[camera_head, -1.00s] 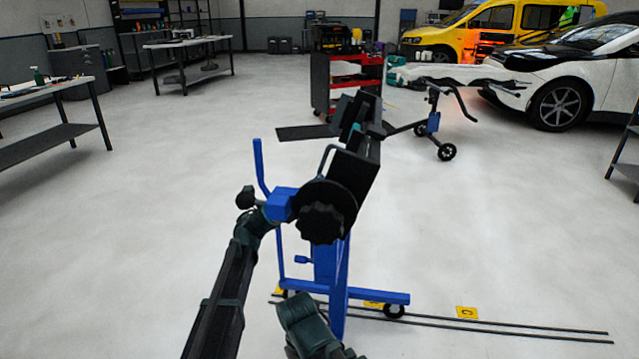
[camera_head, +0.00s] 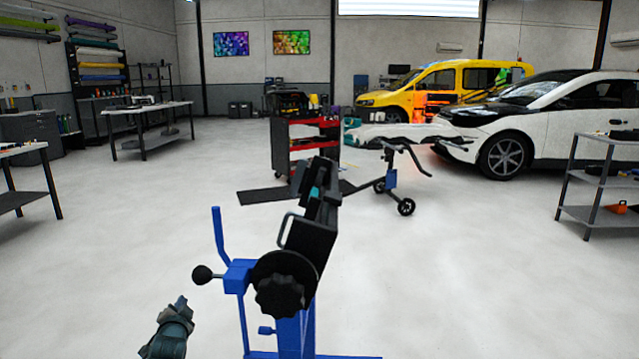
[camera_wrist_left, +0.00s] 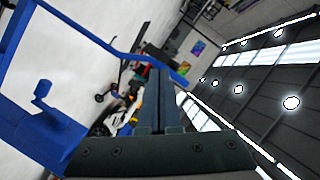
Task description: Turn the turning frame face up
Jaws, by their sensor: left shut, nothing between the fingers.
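The turning frame (camera_head: 312,238) is a black panel on a blue stand (camera_head: 296,335), seen nearly edge-on and steeply tilted in the head view. Which face is up is hard to tell. A round black handwheel (camera_head: 284,284) faces me at its near end, and a black ball knob (camera_head: 203,274) sticks out to the left. My left gripper (camera_head: 181,303) is below and left of the knob, apart from it, shut and empty. In the left wrist view its fingers (camera_wrist_left: 160,72) are together, with blue stand tubing (camera_wrist_left: 85,28) to the left. My right gripper is not in view.
A red tool cart (camera_head: 305,150) stands behind the frame. A wheeled stand (camera_head: 392,180) holding a white part is right of it. A white car (camera_head: 555,125) and a shelf (camera_head: 590,190) are at the right, workbenches (camera_head: 150,108) at the left. The near floor is clear.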

